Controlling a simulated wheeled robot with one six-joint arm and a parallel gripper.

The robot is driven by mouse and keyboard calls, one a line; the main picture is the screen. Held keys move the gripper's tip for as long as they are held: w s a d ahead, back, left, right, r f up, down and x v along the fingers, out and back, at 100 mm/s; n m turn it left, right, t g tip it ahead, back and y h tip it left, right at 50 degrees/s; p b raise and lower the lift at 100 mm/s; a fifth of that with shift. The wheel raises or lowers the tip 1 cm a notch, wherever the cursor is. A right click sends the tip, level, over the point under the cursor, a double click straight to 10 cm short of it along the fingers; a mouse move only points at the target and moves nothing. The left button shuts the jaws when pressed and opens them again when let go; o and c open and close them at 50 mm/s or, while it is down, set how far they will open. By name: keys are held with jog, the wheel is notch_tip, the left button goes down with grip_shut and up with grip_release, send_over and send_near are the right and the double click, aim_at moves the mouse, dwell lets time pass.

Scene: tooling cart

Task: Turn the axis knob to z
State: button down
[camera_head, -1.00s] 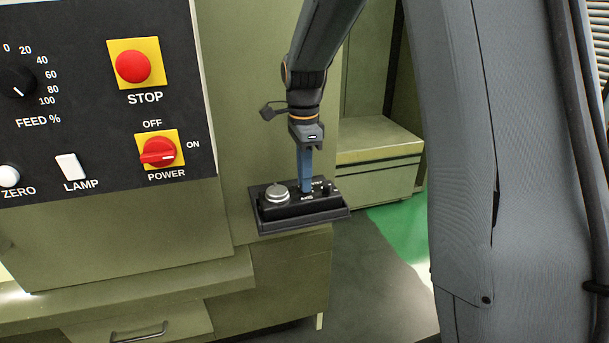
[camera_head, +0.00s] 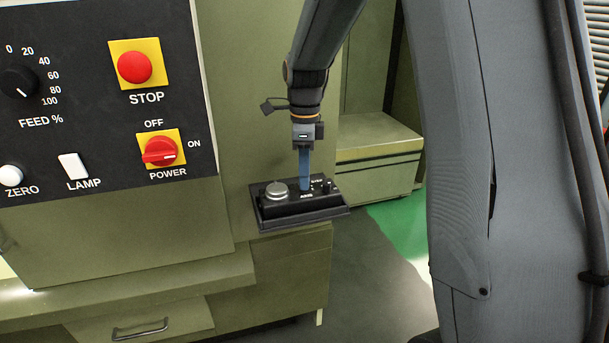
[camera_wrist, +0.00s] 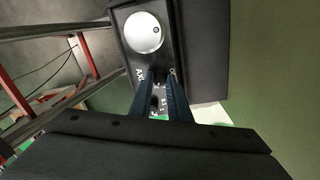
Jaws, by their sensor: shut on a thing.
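A small black control box (camera_head: 275,211) sits on a dark tray at the corner of the green machine. It carries a round silver handwheel (camera_head: 277,190) on its left and small dark knobs on its right. My gripper (camera_head: 305,187) points down at the middle of the box, its blue fingers shut on the axis knob, which they hide. In the wrist view the fingers (camera_wrist: 165,82) reach the box between the silver handwheel (camera_wrist: 144,33) and a few white marks. The knob's pointer and the letter it faces cannot be made out.
A large black panel (camera_head: 100,110) with a red STOP button (camera_head: 135,67), a red POWER switch (camera_head: 160,151) and a feed dial (camera_head: 18,83) stands to the left. A green cabinet ledge (camera_head: 375,140) is behind on the right. Open floor lies to the right of the box.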

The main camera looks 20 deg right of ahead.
jog(key=c, duration=1.7)
grip_release()
jog(key=shift+o, duration=0.2)
jog(key=shift+w+d+r+b, duration=0.1)
jog(key=shift+r+b, duration=0.6)
jog(key=shift+r, duration=1.3)
jog(key=shift+w+r+b, duration=0.1)
jog(key=shift+r+b, duration=0.55)
jog(key=shift+r, duration=1.3)
jog(key=shift+s, duration=0.15)
